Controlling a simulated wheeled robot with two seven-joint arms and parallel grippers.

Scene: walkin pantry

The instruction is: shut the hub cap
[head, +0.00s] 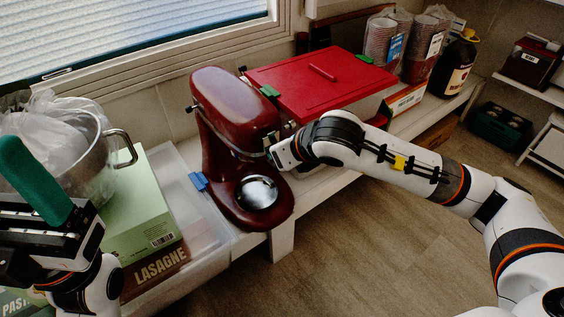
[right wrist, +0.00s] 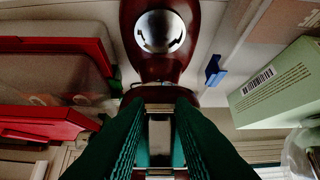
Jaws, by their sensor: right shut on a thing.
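The dark red stand mixer (head: 232,112) stands on the counter, its head facing right and a round metal plate (head: 257,193) on its base. The mixer also shows in the right wrist view (right wrist: 160,68). My right gripper (head: 279,153) is at the front end of the mixer head. Its green fingers are closed around a small metallic piece at the mixer's front, the hub cap (right wrist: 159,107). The gripper mostly hides the cap in the head view, and its angle cannot be told. My left gripper (head: 35,185) is raised at the far left, away from the mixer; its finger gap is not clear.
A red-lidded bin (head: 318,77) stands close behind the right gripper. A green lasagne box (head: 139,212), a clear tray (head: 205,225) with a blue clip and a steel pot (head: 82,170) are left of the mixer. Stacked cups and a dark jar stand farther right. Open floor lies in front.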

